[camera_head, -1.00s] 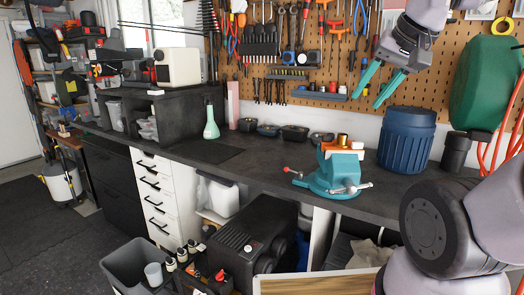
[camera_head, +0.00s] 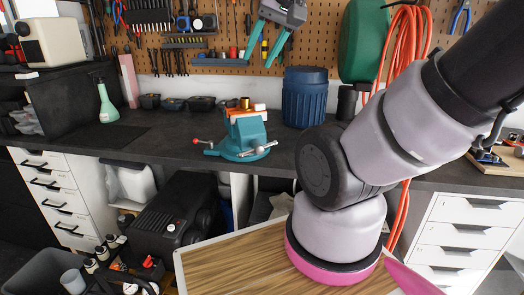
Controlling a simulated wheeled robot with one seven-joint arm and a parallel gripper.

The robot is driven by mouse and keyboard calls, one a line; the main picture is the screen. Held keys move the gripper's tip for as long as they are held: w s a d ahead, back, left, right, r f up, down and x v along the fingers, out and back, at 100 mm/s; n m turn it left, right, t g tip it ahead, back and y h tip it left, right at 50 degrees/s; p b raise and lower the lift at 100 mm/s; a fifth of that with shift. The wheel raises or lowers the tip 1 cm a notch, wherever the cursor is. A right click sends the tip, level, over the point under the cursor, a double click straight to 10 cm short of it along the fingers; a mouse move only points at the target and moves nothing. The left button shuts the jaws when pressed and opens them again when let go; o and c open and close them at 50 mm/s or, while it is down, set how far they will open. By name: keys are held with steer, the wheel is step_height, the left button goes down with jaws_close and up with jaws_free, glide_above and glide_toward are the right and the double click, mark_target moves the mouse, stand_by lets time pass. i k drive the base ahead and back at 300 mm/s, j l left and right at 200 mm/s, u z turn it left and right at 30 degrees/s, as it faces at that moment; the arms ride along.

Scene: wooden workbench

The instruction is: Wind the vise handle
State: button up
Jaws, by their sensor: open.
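The teal vise (camera_head: 246,135) stands on the dark workbench, with orange and white jaw parts and a brass-coloured piece on top. A silver handle bar (camera_head: 258,150) crosses its front at the base, and a thin lever with a red knob (camera_head: 197,141) sticks out to the left. My gripper (camera_head: 259,50) hangs above and behind the vise in front of the pegboard, its two teal fingers spread and pointing down. It is empty and well apart from the vise.
A blue ribbed bin (camera_head: 305,97) stands right of the vise, beside a dark cup (camera_head: 346,102). Small black trays (camera_head: 172,104) and a green spray bottle (camera_head: 107,102) are to the left. An orange hose (camera_head: 405,40) hangs at right.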

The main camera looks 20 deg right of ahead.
mark_target(259, 149)
steer(key=k+j+z, duration=0.25)
steer(key=k, duration=0.2)
steer(key=k+j+z, duration=0.3)
steer(key=k, duration=0.15)
